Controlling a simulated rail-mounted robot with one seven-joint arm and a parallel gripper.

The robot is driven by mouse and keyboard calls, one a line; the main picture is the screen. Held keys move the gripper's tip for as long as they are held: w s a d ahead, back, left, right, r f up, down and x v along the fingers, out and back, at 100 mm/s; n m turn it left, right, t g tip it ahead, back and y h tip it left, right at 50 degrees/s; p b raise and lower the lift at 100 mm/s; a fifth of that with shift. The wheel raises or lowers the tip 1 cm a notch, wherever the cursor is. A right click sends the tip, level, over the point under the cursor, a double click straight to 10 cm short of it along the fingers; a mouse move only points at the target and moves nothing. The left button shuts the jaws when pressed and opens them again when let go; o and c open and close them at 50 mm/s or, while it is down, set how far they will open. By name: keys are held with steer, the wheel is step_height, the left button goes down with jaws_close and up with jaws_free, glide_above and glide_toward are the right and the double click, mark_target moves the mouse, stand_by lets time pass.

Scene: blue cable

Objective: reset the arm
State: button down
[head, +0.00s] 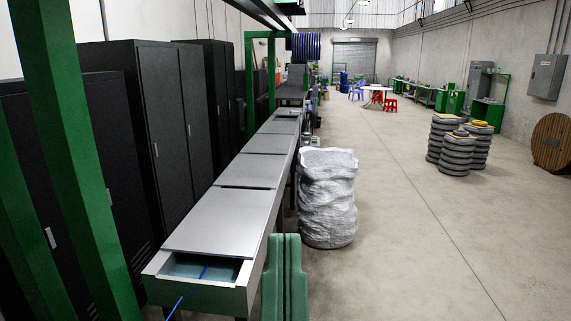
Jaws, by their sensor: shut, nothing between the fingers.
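A thin blue cable (204,272) shows at the open near end of the long grey metal trough (215,222). Part of the cable crosses the trough's near rim and runs down toward the bottom edge of the picture. Its other end inside the trough is too small to tell.
Grey covers lie along the trough, which runs to the back. Black cabinets (160,110) line the left, behind a green post (70,160). A white sack (327,198) stands right of the trough. Stacked grey coils (458,153) and a wooden reel (552,143) are farther right. The floor between is clear.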

step_height(320, 180, up, 16)
steer(key=p, duration=1.2)
steer(key=shift+a, duration=0.1)
